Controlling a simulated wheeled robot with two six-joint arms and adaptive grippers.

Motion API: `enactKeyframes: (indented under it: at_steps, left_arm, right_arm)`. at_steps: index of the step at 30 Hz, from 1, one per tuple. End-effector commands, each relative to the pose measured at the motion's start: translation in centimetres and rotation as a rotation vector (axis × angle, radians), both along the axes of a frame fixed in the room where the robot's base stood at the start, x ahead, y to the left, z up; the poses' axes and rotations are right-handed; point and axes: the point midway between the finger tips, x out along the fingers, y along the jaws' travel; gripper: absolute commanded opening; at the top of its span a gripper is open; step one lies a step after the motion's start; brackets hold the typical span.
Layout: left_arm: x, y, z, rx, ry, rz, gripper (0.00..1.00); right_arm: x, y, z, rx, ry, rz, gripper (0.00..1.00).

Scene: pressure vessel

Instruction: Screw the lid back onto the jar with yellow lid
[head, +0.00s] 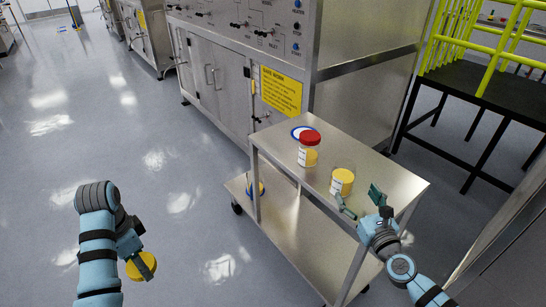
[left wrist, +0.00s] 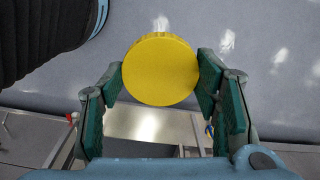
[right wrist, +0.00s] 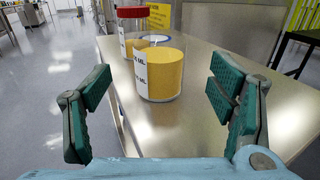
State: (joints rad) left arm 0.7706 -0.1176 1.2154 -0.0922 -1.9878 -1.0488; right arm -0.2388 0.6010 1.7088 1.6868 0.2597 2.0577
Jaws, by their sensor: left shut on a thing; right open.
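The yellow lid (left wrist: 160,69) is held between the fingers of my left gripper (left wrist: 160,82), which is shut on it. In the head view the lid (head: 141,265) hangs over the floor, left of the cart. The open jar (head: 342,181) with yellow contents stands upright on the cart top; it also shows in the right wrist view (right wrist: 160,73). My right gripper (head: 362,200) is open and empty, with the jar ahead between its fingers but not gripped.
A red-lidded jar (head: 309,149) stands behind the open jar, near a blue-rimmed white disc (head: 304,132). A blue-and-yellow item (head: 256,188) is on the lower shelf. The steel cart top (head: 385,174) is clear at the right. A large steel cabinet (head: 225,75) stands behind.

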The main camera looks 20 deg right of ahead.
Motion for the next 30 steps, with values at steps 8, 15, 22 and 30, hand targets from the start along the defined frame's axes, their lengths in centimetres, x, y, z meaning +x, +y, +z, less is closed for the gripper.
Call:
enactKeyframes:
  at_steps: [8,15,22,30]
  left_arm:
    - [0.0,0.0,-0.1,0.000,0.000,0.000,0.42]
    - [0.0,0.0,-0.1,0.000,0.000,0.000,0.42]
    - [0.0,0.0,-0.1,0.000,0.000,0.000,0.42]
    - [0.0,0.0,-0.1,0.000,0.000,0.000,0.42]
  right_arm:
    - [-2.5,0.4,0.0,0.000,-0.001,0.000,0.77]
    - [-2.5,0.4,0.0,0.000,-0.001,-0.001,0.77]
    - [-2.5,0.4,0.0,0.000,-0.001,-0.001,0.77]
    - [-2.4,2.8,0.3,-0.245,0.006,0.049,0.77]
